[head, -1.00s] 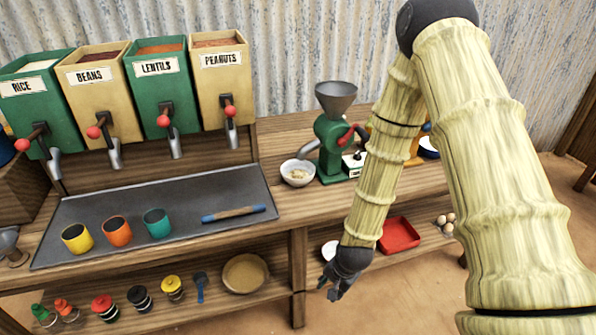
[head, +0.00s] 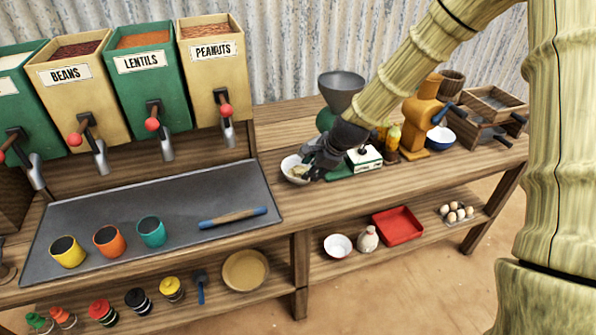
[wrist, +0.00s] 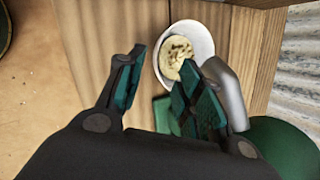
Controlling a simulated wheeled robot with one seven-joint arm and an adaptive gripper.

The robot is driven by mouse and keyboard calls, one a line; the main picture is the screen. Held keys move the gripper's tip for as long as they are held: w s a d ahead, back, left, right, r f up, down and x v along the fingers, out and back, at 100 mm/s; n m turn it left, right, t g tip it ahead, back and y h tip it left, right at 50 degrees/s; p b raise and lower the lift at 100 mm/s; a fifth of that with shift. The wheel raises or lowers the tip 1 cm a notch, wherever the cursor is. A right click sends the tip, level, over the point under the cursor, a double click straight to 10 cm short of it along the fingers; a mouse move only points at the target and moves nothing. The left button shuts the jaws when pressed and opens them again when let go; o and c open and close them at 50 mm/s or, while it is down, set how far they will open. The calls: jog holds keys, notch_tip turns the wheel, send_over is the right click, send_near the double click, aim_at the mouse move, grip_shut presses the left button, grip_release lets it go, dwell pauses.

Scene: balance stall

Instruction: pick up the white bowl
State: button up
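A white bowl (head: 287,166) with pale, grainy contents stands on the counter beside the green grinder. My gripper (head: 312,164) is over its right side and hides part of it. In the wrist view the bowl (wrist: 203,36) lies just beyond the fingertips, and its contents show. My gripper (wrist: 160,70) is open there, with the fingers apart and nothing between them. I cannot tell whether a finger touches the rim. Another white bowl (head: 338,244) stands on the lower shelf.
The green grinder (head: 328,120) stands close to the bowl, and its grey spout (wrist: 226,88) is right beside my finger. A white scale (head: 364,158), bottles and an orange grinder (head: 424,120) stand to the right. A grey tray (head: 110,215) with cups lies left.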

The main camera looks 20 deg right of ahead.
jog(key=x, duration=0.2)
jog(key=shift+w+d+f, duration=0.1)
jog(key=shift+w+f, duration=0.1)
jog(key=shift+f, duration=0.2)
jog(key=shift+a+p+x, duration=0.2)
jog(key=shift+p+x, duration=0.25)
jog(key=shift+x, duration=0.6)
jog(key=shift+a+p+x, duration=0.2)
jog(key=shift+p+x, duration=0.25)
jog(key=shift+x, duration=1.35)
jog(key=shift+w+r, duration=0.1)
jog(key=shift+w, duration=0.05)
grip_shut()
